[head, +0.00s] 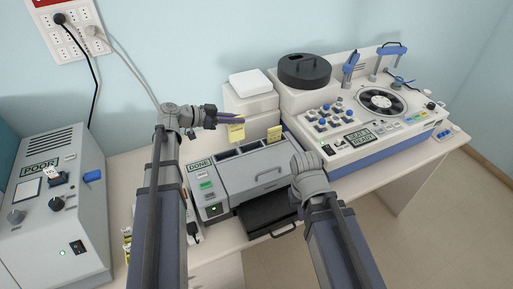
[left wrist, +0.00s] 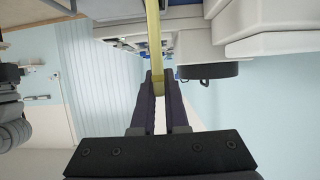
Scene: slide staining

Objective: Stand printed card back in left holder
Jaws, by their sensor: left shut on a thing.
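The printed card (head: 236,133) is a small yellow card with print on it. It hangs from the fingertips of my left gripper (head: 238,119), above the back left of the grey printer-like machine (head: 262,172). In the left wrist view the card (left wrist: 153,40) shows edge-on as a yellow strip between the fingers of the gripper (left wrist: 157,85). Dark slots (head: 228,154) lie along the machine's back top edge, below the card. A second yellow card (head: 274,133) stands upright at the right end of that edge. My right gripper (head: 299,212) hangs at the machine's front right; its fingers are mostly hidden.
The machine's label reads DONE, and a black tray (head: 270,212) sticks out at its front. White stacked boxes (head: 250,95) stand behind. A large white stainer (head: 365,115) is at the right, and a grey device marked POOR (head: 50,205) at the left.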

